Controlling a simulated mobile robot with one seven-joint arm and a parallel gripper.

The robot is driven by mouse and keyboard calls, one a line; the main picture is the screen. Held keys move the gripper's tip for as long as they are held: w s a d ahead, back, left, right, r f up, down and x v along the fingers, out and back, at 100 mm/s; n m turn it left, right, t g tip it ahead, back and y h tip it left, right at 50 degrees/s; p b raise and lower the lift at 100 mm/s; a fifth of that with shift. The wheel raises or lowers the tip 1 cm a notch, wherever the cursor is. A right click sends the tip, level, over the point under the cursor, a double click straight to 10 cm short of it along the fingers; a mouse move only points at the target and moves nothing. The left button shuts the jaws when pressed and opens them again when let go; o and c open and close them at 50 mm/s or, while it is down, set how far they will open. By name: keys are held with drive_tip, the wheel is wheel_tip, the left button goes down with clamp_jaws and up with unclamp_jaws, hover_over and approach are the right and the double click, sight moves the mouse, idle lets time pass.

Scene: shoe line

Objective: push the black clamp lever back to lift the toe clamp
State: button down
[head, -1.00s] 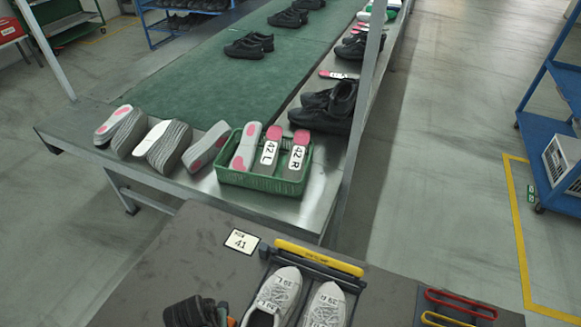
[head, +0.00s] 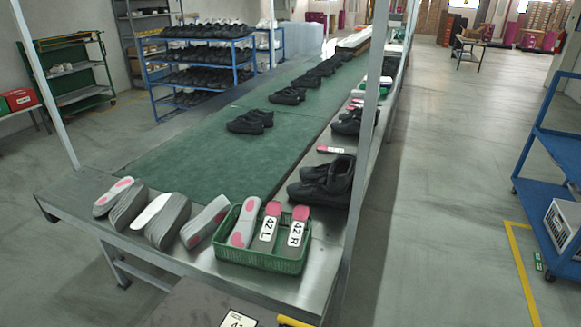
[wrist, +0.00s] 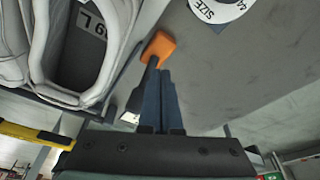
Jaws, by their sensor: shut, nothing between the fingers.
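In the wrist view, the black clamp lever (wrist: 139,93) ends in an orange knob (wrist: 158,46). It stands beside a white shoe (wrist: 50,55) with a "39 L" label. My gripper (wrist: 162,74) is shut and empty, its blue-grey fingers just below the knob and alongside the lever's shaft. I cannot tell whether they touch it. A yellow bar with a black-striped part (wrist: 35,134), probably the toe clamp, shows at the lower left. In the head view, only a sliver of a yellow bar (head: 292,322) shows at the bottom edge; the lever and my gripper are out of that view.
A round "SIZE" label (wrist: 216,8) lies on the grey surface right of the lever. In the head view, a green crate (head: 262,262) holding soles stands on the metal line's near end. Loose soles lie to its left, black shoes (head: 325,182) to its right.

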drive_tip(key=shift+s+a, duration=0.1)
drive_tip(key=shift+s, duration=0.15)
wheel_tip(320, 180, up, 9)
drive_tip(key=p, duration=0.9)
